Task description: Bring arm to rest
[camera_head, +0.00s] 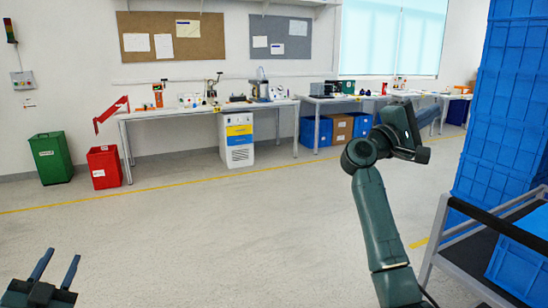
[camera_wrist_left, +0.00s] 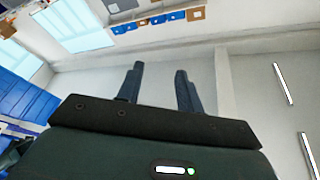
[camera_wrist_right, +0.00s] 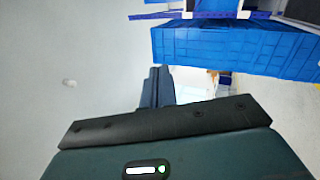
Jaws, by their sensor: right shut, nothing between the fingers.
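My right arm (camera_head: 381,215) rises from the bottom right of the head view, bent at the elbow, with its wrist held high. My right gripper (camera_head: 428,117) points away to the right in front of the far benches. In the right wrist view its two fingers (camera_wrist_right: 157,86) are together with nothing between them. My left gripper (camera_head: 56,267) is low in the bottom left corner of the head view. Its fingers are apart and empty, which also shows in the left wrist view (camera_wrist_left: 158,88). Neither gripper touches anything.
Tall blue crates (camera_head: 510,120) and a grey-framed cart (camera_head: 455,240) stand close on the right. Benches (camera_head: 215,108) line the far wall, with a green bin (camera_head: 51,158) and a red bin (camera_head: 104,167) at left. A small grey box (camera_head: 23,80) hangs on the wall. The middle floor is clear.

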